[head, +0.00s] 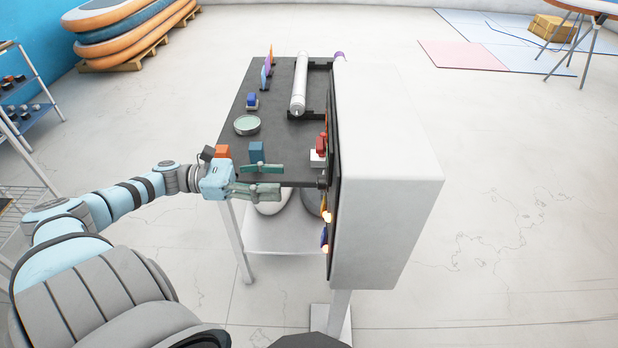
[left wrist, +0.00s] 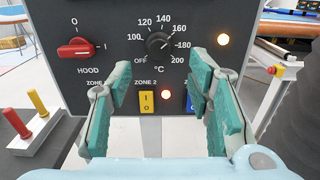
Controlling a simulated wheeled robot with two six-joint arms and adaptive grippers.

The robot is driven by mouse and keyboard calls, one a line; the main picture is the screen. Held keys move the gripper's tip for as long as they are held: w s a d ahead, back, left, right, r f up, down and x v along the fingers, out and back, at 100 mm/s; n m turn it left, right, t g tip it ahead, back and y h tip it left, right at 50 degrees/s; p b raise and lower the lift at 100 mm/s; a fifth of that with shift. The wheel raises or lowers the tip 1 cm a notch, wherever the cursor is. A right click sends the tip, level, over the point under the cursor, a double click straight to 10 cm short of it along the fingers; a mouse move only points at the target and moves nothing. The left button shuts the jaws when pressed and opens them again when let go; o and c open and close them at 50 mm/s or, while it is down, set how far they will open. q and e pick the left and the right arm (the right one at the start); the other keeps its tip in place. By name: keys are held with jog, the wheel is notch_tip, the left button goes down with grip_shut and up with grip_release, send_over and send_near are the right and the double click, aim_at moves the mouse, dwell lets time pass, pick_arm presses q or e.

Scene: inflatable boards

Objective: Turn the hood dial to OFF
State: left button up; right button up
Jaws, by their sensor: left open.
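The hood dial (left wrist: 76,49) is a red knob on the dark front of the control panel (left wrist: 125,70), at the upper left of the left wrist view. Its bar lies level, toward the I mark at its right; the O mark is above it. In the head view the panel face is nearly edge-on and I cannot make out the dial. My left gripper (head: 278,179) is open and empty, in front of the panel. In the left wrist view its fingers (left wrist: 160,85) are below and right of the hood dial, apart from it. My right gripper is not in view.
A black temperature dial (left wrist: 157,43) is right of the hood dial. Below it are a yellow switch (left wrist: 147,101) and a blue switch. A white block (head: 317,158) with red and yellow pegs is beside the panel. The dark tabletop (head: 283,95) holds a roll and small items.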

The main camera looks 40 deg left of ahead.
aim_at(323, 182)
pick_arm(q)
jog(key=x, duration=0.8)
jog(key=shift+w+d, duration=0.15)
jog(key=shift+w, duration=0.05)
jog(key=shift+c, duration=0.2)
jog(key=shift+f, duration=0.1)
grip_shut()
